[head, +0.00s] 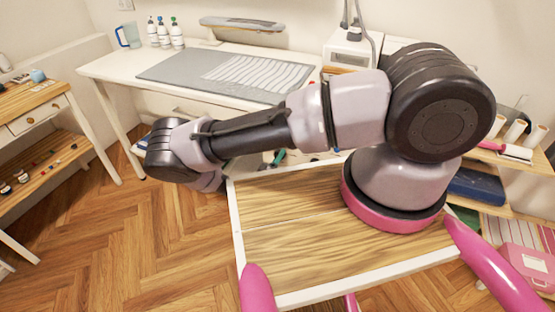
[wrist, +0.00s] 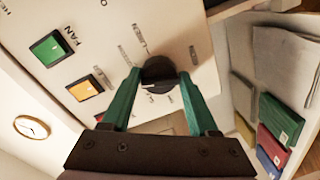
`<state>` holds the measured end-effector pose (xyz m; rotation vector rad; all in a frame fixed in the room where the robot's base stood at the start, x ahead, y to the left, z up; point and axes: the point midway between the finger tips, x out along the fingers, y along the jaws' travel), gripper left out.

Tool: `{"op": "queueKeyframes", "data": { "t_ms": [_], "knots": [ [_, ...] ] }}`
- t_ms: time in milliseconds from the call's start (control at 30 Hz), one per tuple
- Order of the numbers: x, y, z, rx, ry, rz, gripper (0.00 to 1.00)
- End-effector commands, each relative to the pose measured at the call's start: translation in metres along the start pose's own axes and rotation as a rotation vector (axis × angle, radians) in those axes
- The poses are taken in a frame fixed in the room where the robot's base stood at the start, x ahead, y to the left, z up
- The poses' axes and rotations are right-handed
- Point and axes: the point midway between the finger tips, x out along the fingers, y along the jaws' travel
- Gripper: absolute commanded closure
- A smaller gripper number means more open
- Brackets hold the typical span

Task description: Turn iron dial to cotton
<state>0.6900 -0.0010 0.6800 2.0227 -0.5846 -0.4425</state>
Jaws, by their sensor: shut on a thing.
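The black round dial (wrist: 158,69) sits on a white control panel (wrist: 110,30) in the wrist view. My gripper (wrist: 160,78) has two green fingers, one on each side of the dial, and is shut on it. A light pointer mark shows on the dial's near part. In the head view my arm's end reaches down behind the arm links, so the gripper and the dial are hidden there.
The panel also has a green switch (wrist: 48,48) labelled FAN and an orange switch (wrist: 84,88). Folded cloths (wrist: 285,60) lie on a shelf at the right. In the head view a white table (head: 110,68) holds a grey mat (head: 165,68) and several bottles. Wooden floor (head: 110,240) is open at the left.

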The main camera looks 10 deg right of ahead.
Motion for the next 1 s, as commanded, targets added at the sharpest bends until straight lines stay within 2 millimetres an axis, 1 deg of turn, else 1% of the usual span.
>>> {"op": "queueKeyframes", "data": {
  "t_ms": [200, 500, 700, 1000],
  "knots": [
    [0.0000, 0.0007, -0.0016, 0.190, 0.019, 0.000, 0.95],
    [0.0000, 0.0005, -0.0010, 0.381, 0.032, -0.002, 0.95],
    [0.0001, 0.0004, -0.0005, 0.450, 0.036, -0.003, 0.95],
    [0.0002, 0.0004, 0.0002, 0.479, 0.038, -0.003, 0.95]
  ]
}}
